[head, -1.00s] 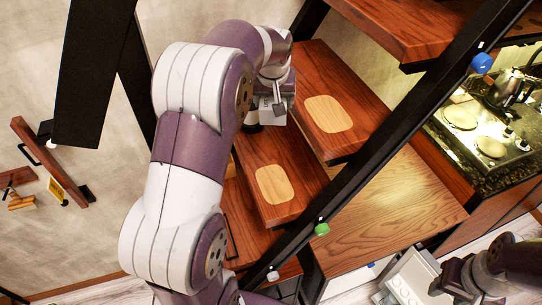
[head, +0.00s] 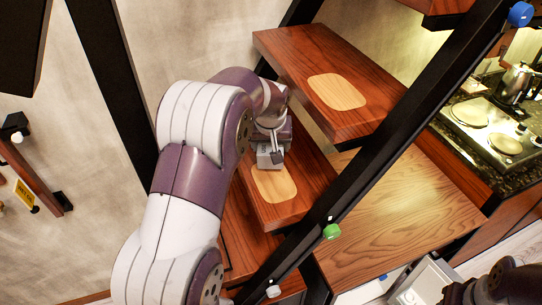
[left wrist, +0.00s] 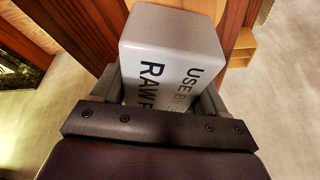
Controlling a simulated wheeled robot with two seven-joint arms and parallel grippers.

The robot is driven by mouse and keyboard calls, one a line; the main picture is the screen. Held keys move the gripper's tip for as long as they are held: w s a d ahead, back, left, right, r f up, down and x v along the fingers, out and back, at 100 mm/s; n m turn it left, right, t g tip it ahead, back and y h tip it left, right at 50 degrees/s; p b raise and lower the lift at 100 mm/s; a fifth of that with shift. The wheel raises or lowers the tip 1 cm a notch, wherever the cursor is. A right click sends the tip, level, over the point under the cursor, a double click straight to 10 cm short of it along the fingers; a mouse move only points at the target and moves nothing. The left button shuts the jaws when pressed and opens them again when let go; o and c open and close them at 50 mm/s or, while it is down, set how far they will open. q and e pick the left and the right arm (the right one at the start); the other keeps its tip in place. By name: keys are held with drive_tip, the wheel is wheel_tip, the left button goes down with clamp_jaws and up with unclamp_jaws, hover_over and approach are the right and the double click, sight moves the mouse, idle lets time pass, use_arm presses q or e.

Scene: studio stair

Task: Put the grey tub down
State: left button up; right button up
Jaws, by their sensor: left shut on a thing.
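The grey tub (left wrist: 175,55) is a pale box with dark lettering, including "USE BY" and "RAW". In the left wrist view it sits between the fingers of my left gripper (left wrist: 165,95), which is shut on it. In the head view the left gripper (head: 270,150) holds the tub (head: 266,160) at the back of the lower wooden step (head: 310,195), by the far edge of its pale pad (head: 274,185). I cannot tell whether the tub touches the step. Part of my right arm shows at the bottom right; its fingers are not clear.
A higher step (head: 290,50) with another pale pad (head: 337,91) overhangs at the right of the gripper. A black sloping stringer (head: 400,130) with a green knob (head: 331,231) crosses in front. A kitchen counter with a kettle (head: 516,82) stands at the right.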

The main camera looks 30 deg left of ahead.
use_arm(q)
wheel_tip(320, 180, down, 2)
drive_tip(key=shift+f+b, duration=0.2)
drive_tip(key=shift+b, duration=0.2)
drive_tip(key=shift+s+d+r, duration=0.15)
drive_tip(key=shift+s+r, duration=0.1)
drive_tip(key=shift+r, duration=0.05)
drive_tip(key=o, duration=1.7)
drive_tip(key=shift+w, duration=0.1)
